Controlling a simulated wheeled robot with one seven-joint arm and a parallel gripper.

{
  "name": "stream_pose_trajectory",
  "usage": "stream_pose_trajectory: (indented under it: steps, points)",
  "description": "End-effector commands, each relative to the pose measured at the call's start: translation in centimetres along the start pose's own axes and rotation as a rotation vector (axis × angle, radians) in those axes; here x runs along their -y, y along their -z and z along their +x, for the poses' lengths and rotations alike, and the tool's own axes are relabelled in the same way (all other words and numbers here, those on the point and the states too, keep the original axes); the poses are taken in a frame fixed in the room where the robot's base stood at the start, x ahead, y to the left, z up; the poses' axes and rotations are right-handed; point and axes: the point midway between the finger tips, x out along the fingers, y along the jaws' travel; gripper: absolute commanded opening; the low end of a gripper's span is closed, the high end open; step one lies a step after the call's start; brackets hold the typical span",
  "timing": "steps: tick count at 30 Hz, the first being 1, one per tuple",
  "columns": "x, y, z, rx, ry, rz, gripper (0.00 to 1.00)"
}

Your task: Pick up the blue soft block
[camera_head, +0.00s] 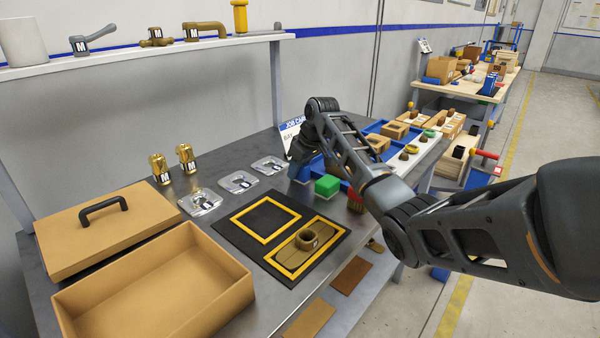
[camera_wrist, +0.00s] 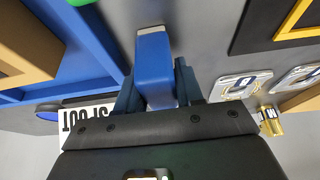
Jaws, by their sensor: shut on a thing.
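The blue soft block (camera_wrist: 154,62) is in the middle of the wrist view, between the two fingers of my gripper (camera_wrist: 158,88). The fingers are shut on its sides. Its far end reaches out past the fingertips over the grey table top, and I cannot tell whether it touches the table. In the head view my gripper (camera_head: 303,164) points down at the table's back right, beside the blue tray. A bit of blue under it there seems to be the block (camera_head: 299,174), mostly hidden by my wrist.
A green block (camera_head: 327,186) and a red-brown brush-like item (camera_head: 355,201) lie close by. The blue tray (camera_head: 376,128) holds cartons and small parts. Clear packs (camera_head: 238,181), a black mat (camera_head: 242,238) with yellow frames and an open cardboard box (camera_head: 210,318) lie to the left and front.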

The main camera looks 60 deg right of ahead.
Motion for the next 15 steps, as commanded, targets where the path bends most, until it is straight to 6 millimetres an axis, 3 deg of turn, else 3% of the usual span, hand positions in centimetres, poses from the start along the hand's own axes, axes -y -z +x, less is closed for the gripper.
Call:
stream_pose_trajectory:
  steps: [10, 15]
  points:
    - [0.0, 0.1, -0.3, -0.001, -0.001, 0.0, 0.04]
    - [0.0, 0.7, -1.4, -0.003, -0.001, -0.002, 0.04]
